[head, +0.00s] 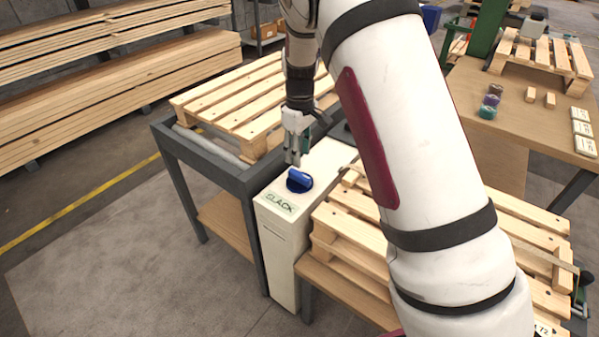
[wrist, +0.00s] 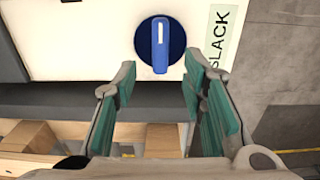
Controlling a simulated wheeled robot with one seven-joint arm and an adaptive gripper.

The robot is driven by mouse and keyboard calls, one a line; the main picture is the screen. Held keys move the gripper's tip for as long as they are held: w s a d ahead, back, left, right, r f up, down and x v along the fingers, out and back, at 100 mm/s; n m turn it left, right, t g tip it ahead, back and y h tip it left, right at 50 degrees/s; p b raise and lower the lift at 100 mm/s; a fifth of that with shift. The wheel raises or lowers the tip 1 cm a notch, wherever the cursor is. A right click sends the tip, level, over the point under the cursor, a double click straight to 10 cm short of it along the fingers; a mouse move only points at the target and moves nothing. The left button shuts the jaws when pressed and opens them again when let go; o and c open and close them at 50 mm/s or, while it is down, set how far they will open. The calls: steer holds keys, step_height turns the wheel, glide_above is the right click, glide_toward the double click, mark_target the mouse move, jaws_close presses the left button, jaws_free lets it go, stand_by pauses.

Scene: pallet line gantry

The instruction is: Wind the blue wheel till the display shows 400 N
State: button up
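The blue wheel (head: 299,181) is a round dial with a raised bar grip, on top of a white box-shaped post (head: 283,225). In the wrist view the wheel (wrist: 150,46) has a white mark at one end of its bar. A pale green panel (head: 281,203) beside it reads SLACK; it also shows in the wrist view (wrist: 222,38). No number in newtons is legible. My gripper (head: 293,160) is above the wheel, pointing down. In the wrist view my gripper (wrist: 160,82) has its green-padded fingers apart with nothing between them; the wheel lies beyond the fingertips.
A wooden pallet (head: 250,100) lies on the grey-framed roller table left of the post. More stacked pallets (head: 345,225) stand close on its right. A wooden table (head: 505,110) with small blocks and cards is at the back right. The floor at front left is clear.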

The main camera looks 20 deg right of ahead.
mark_target(300, 173)
step_height(300, 173, down, 8)
steer(key=shift+r+b, duration=0.25)
steer(key=shift+b, duration=0.15)
jaws_close()
